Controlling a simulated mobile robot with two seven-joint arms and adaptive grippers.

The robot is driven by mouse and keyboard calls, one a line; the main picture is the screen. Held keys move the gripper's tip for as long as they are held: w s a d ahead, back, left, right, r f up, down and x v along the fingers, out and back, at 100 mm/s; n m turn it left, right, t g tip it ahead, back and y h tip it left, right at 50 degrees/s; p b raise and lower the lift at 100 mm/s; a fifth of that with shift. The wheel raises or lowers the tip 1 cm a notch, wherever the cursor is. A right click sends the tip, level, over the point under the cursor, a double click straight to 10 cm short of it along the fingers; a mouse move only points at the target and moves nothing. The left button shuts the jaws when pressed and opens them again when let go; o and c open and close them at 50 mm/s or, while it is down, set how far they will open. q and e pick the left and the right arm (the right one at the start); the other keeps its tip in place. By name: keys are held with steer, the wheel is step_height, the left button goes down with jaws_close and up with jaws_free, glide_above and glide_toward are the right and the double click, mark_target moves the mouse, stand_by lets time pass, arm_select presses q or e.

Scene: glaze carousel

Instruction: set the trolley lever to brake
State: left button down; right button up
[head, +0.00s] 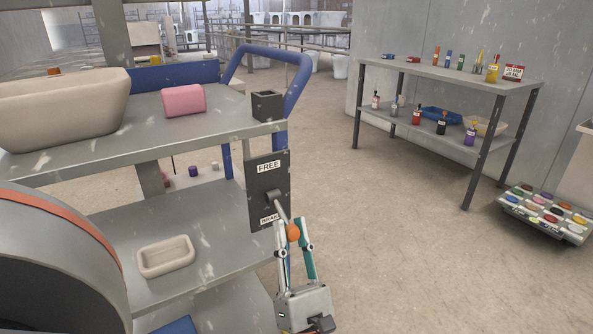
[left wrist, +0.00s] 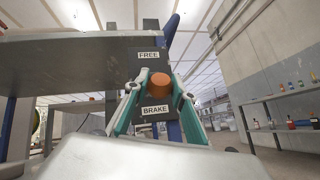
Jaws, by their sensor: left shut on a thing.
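The trolley (head: 210,222) stands at the left in the head view. A dark plate (head: 258,180) at its corner carries a FREE label above and a BRAKE label below. The lever (head: 280,206) comes out of the plate and slants down to the right, its orange knob (head: 293,232) near the BRAKE label's height. My left gripper (head: 294,236) is shut on the knob, one finger on each side. In the left wrist view the knob (left wrist: 161,81) sits between the fingers, just above the BRAKE label (left wrist: 155,110). My right gripper is not in view.
The trolley carries a beige tub (head: 65,112), a pink block (head: 184,100), a dark square holder (head: 268,105) and a small beige dish (head: 166,257). A shelf table (head: 450,75) with bottles stands at the right, near a palette tray (head: 545,229). Open floor lies between.

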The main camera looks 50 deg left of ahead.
mark_target(290, 224)
arm_select(q)
steer(key=shift+a+f, duration=0.25)
steer(key=shift+f, duration=0.15)
steer(key=c, duration=1.7)
jaws_free()
steer(key=shift+r, duration=0.1)
step_height(290, 224, up, 10)
